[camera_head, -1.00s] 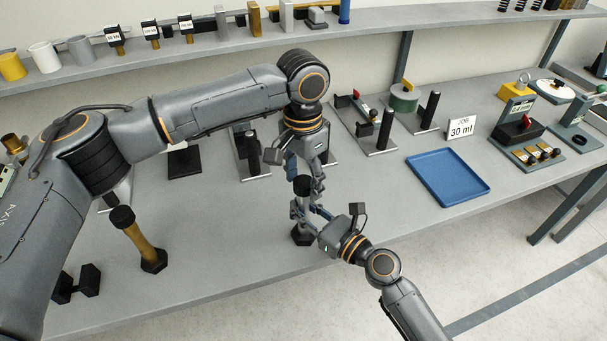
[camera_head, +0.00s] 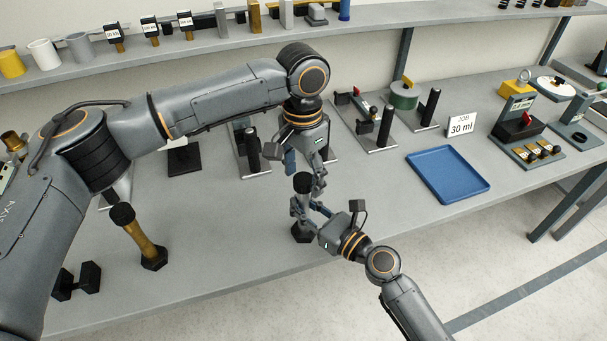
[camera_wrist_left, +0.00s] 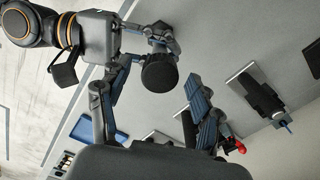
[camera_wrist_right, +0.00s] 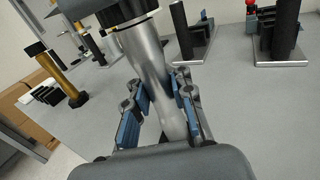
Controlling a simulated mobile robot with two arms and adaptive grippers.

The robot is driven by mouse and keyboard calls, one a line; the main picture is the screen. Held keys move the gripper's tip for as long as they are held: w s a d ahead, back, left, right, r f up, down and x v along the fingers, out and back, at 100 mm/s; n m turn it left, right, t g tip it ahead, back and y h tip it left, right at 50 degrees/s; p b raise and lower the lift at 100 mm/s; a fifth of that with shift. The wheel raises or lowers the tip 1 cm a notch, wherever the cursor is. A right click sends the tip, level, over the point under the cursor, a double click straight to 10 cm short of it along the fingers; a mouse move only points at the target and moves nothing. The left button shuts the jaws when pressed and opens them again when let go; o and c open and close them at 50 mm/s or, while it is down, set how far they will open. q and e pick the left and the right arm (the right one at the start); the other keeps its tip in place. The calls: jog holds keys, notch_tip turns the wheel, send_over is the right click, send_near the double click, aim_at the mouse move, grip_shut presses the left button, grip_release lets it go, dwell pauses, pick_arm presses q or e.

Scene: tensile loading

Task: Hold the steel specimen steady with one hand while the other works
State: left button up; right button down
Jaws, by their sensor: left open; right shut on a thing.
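The steel specimen (camera_wrist_right: 163,75) is a silver bar with a black top cap (camera_head: 302,183) and a black foot (camera_head: 302,234). It stands upright near the bench's front edge. My right gripper (camera_head: 308,208) is shut around its silver shaft; in the right wrist view (camera_wrist_right: 162,110) the blue-padded fingers lie on both sides of it. My left gripper (camera_head: 306,172) is open and points down just above the cap. In the left wrist view, the round cap (camera_wrist_left: 159,73) shows beyond and between the open fingers (camera_wrist_left: 152,115); no contact is visible.
A brass specimen (camera_head: 137,236) and a black one (camera_head: 76,282) are on the bench at left. Black-post fixtures (camera_head: 252,150) stand behind my left gripper. The bench between specimen and tray is clear.

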pick_arm(q)
notch_tip(320, 180, up, 12)
jog(key=shift+f, duration=0.2)
jog(key=shift+w, duration=0.1)
pick_arm(e)
jog(key=c, duration=1.1)
grip_release()
jog(key=shift+o, duration=0.2)
jog(key=v, duration=1.2)
